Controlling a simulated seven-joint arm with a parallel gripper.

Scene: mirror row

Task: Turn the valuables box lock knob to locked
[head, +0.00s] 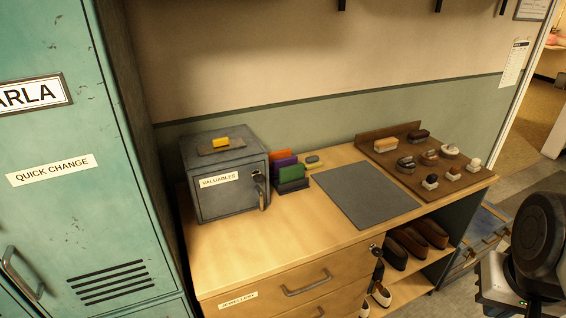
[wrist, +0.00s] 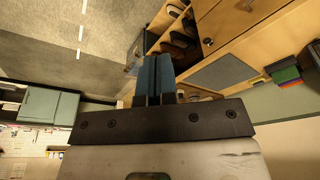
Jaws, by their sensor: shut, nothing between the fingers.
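The valuables box (head: 223,178) is a grey metal box at the left end of the wooden counter, with a white VALUABLES label on its front. Its lock knob (head: 261,188) shows as a small dark piece at the right side of the front; I cannot tell how it is turned. A yellow block (head: 221,143) sits on the box's lid. My gripper (wrist: 155,60) shows in the wrist view, its two blue fingers shut together and empty, away from the box. In the head view, only part of my arm is at the right edge; the fingers are not visible.
On the counter (head: 225,256) stand coloured upright pieces (head: 287,170) right of the box, a grey mat (head: 366,193), and a brown tray (head: 385,159) with several small items. A tall green locker (head: 60,130) stands close left of the box. Shoes (head: 410,244) fill the shelf below.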

